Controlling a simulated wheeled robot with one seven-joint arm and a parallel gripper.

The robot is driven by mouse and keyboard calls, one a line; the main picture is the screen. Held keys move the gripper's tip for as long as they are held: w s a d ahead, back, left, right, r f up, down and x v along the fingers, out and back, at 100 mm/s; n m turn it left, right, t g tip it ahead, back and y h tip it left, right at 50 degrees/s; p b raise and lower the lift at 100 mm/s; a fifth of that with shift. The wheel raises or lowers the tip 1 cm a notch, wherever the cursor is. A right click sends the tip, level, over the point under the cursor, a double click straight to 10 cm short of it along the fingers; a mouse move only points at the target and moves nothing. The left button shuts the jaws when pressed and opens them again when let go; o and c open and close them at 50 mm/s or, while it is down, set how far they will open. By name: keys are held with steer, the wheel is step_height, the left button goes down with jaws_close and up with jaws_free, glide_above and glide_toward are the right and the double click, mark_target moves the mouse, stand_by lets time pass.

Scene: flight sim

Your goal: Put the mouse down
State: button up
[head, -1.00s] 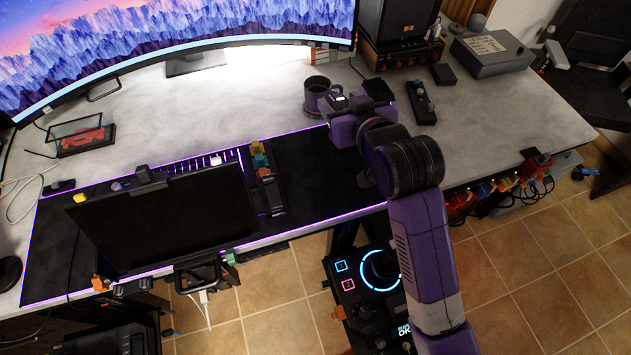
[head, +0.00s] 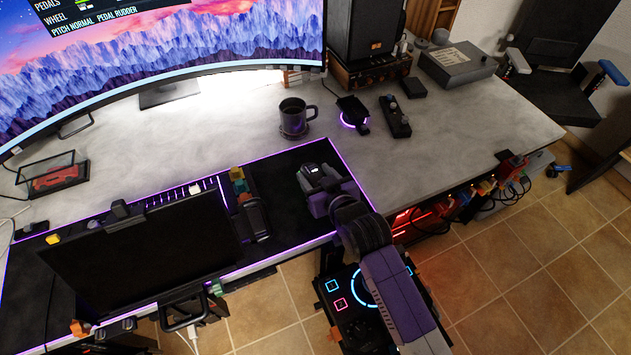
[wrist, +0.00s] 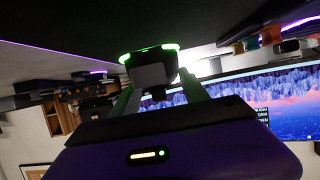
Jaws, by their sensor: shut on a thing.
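The mouse (wrist: 152,68), dark with green glowing edges, is between the two fingers of my gripper (wrist: 158,88) in the wrist view. My gripper is shut on it. In the head view my gripper (head: 316,180) is over the right part of the black desk mat (head: 284,165), which has a purple glowing edge. The mouse is mostly hidden or too small to make out there. In the wrist view the dark surface lies close to the mouse, at the picture's top; I cannot tell whether they touch.
A dark mug (head: 293,116) stands behind the mat. A dark device with a purple glowing ring (head: 353,118) and a black remote-like box (head: 395,117) lie to its right. A black screen (head: 140,245) and a small block-topped stand (head: 249,207) are left.

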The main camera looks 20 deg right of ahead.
mark_target(315, 183)
steer(key=shift+f, duration=1.4)
steer(key=shift+f, duration=0.15)
steer(key=o, duration=1.6)
steer(key=shift+s+r, duration=0.15)
steer(key=shift+r, duration=0.05)
steer(key=v, duration=1.1)
steer(key=shift+s+r, duration=0.15)
steer(key=shift+s, duration=0.1)
